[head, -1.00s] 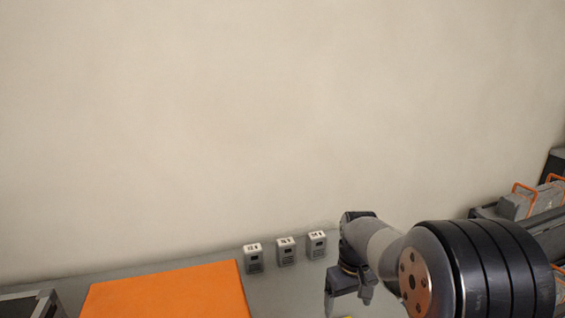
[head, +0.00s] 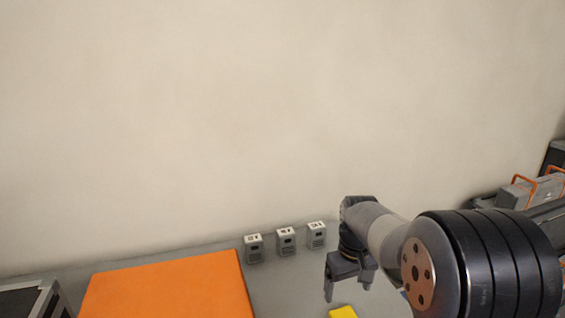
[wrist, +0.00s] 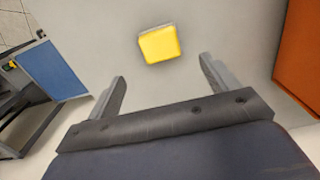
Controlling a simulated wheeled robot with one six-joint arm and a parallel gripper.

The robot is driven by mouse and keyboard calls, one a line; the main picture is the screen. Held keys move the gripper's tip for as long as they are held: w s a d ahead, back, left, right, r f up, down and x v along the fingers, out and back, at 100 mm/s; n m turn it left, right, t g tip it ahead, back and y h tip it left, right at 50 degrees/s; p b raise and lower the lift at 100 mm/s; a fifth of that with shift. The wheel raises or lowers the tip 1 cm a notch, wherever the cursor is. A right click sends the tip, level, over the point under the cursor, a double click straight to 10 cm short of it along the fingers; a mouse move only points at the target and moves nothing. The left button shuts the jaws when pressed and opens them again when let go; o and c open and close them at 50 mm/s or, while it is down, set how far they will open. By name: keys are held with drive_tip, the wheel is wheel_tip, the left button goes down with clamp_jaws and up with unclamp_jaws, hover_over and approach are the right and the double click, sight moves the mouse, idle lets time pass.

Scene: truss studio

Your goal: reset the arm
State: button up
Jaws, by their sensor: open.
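My gripper (head: 348,284) is at the right of the head view, over the grey table. In the wrist view my gripper (wrist: 162,80) has its two fingers spread wide with nothing between them. A yellow block (wrist: 160,44) lies on the grey surface beyond the fingertips, apart from them. Its top also shows at the bottom edge of the head view (head: 343,312), partly cut off by the frame.
An orange panel (head: 168,290) lies on the table at left. Several small labelled grey blocks, one of them in the middle (head: 286,241), stand along the wall. A blue panel (wrist: 55,68) shows at the wrist view's left. Grey cases with orange handles (head: 530,190) are at far right.

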drive_tip(key=shift+w+f+m+p, duration=0.1)
drive_tip(key=shift+f+m+p, duration=0.25)
drive_tip(key=shift+p, duration=1.4)
drive_tip(key=shift+p, duration=0.4)
drive_tip(key=m+p, duration=0.1)
drive_tip(key=p, duration=0.2)
drive_tip(key=shift+f, duration=0.2)
drive_tip(key=p, duration=0.2)
drive_tip(key=s+m+p, duration=0.1)
drive_tip(key=shift+f+p, duration=0.2)
drive_tip(key=shift+p, duration=0.15)
drive_tip(key=p, duration=0.3)
drive_tip(key=shift+s+f+m, duration=0.2)
drive_tip(key=shift+s+m, duration=0.15)
drive_tip(key=shift+s, duration=0.05)
drive_tip(key=shift+p, duration=0.3)
